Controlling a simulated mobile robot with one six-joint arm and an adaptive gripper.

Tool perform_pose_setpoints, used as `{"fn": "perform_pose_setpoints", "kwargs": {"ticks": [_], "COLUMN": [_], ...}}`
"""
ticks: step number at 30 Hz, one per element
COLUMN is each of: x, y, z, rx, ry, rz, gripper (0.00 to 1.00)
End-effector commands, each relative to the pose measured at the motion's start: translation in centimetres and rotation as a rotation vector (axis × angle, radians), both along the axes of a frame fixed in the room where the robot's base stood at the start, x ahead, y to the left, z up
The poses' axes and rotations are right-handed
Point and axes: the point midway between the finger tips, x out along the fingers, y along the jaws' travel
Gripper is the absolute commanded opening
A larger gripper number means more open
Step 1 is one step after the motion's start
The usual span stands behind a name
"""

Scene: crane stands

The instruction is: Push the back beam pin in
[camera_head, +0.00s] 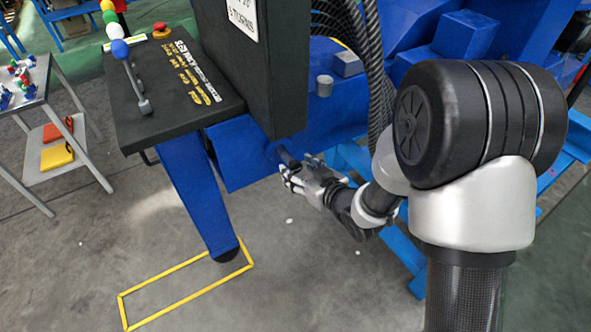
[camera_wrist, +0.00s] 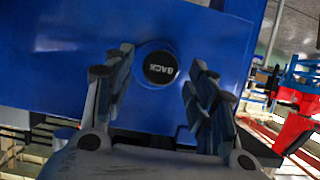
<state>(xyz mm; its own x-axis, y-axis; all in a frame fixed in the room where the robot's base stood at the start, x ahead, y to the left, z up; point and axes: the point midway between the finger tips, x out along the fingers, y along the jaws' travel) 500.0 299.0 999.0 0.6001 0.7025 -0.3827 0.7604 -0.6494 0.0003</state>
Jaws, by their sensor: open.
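The back beam pin (camera_wrist: 160,67) shows in the wrist view as a round black cap lettered "BACK", set in a blue collar on the face of the blue beam (camera_wrist: 100,40). My gripper (camera_wrist: 155,85) is open, with one finger on each side of the pin and nothing between them. Whether the fingers touch the beam cannot be told. In the head view my gripper (camera_head: 286,178) is beside the end of the blue beam (camera_head: 237,150), below the black panel. A dark cylinder (camera_head: 287,158) shows at the fingertips, probably the pin. How far it sticks out is unclear.
A black console (camera_head: 178,95) with a lever and coloured balls stands left of my gripper on a blue leg. A yellow floor outline (camera_head: 185,292) surrounds its foot. A grey trolley (camera_head: 45,130) is at far left. Black hoses (camera_head: 378,75) hang behind my arm.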

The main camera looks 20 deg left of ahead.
Motion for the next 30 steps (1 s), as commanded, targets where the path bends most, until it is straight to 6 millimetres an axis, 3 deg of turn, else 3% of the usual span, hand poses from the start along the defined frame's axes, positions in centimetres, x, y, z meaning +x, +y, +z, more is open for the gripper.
{"fn": "perform_pose_setpoints", "kwargs": {"ticks": [6,16,30], "x": [1.4,1.6,1.6], "y": [1.6,1.8,1.8], "z": [-0.9,-1.0,-1.0], "rx": [0.000,0.000,0.000], "ry": [0.000,0.000,0.000], "rz": [0.001,0.000,0.000], "gripper": [0.52,0.52,0.21]}}
